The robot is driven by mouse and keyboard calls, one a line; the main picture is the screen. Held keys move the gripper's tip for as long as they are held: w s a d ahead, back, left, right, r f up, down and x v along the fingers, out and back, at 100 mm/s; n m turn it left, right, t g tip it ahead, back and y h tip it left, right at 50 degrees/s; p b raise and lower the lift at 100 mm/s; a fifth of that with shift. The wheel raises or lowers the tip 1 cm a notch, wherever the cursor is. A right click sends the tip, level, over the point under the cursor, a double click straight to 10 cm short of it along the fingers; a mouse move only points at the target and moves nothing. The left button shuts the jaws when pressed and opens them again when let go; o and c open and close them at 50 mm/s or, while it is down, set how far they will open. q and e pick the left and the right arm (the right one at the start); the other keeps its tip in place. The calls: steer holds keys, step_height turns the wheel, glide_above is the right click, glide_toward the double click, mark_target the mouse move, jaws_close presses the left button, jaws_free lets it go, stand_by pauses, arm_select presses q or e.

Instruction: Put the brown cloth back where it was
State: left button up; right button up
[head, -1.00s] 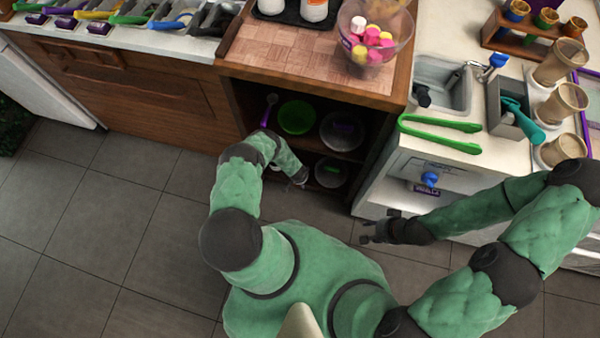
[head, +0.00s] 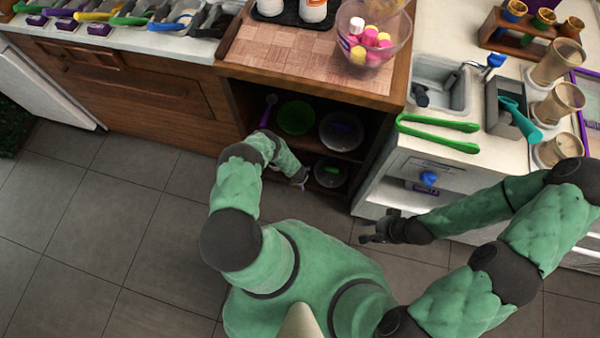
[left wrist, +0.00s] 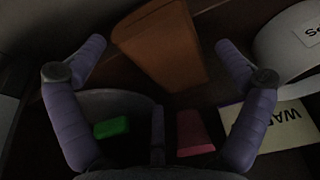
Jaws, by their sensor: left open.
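The brown cloth (left wrist: 165,45) shows in the left wrist view as a folded brown block at the top middle, lying between and beyond my open fingers. My left gripper (left wrist: 161,46) is open, with one finger on each side of the cloth and no clear contact. In the head view my left gripper (head: 299,180) is small and dark at the lower opening of the wooden cabinet (head: 232,110); I cannot make out the cloth there. My right gripper (head: 368,232) is empty, its fingers apart, over the floor in front of the white counter.
The cabinet shelf holds a green bowl (head: 296,117) and a clear bowl (head: 341,131). In the left wrist view a green block (left wrist: 112,127), a pink block (left wrist: 194,133), a lettered card (left wrist: 268,125) and a white round container (left wrist: 290,48) crowd the gripper. The floor (head: 110,220) is clear.

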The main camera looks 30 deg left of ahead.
arm_select(q)
steer(key=w+p+v, duration=0.1)
steer(key=p+v, duration=0.4)
steer(key=v, duration=0.5)
steer(key=shift+r, duration=0.25)
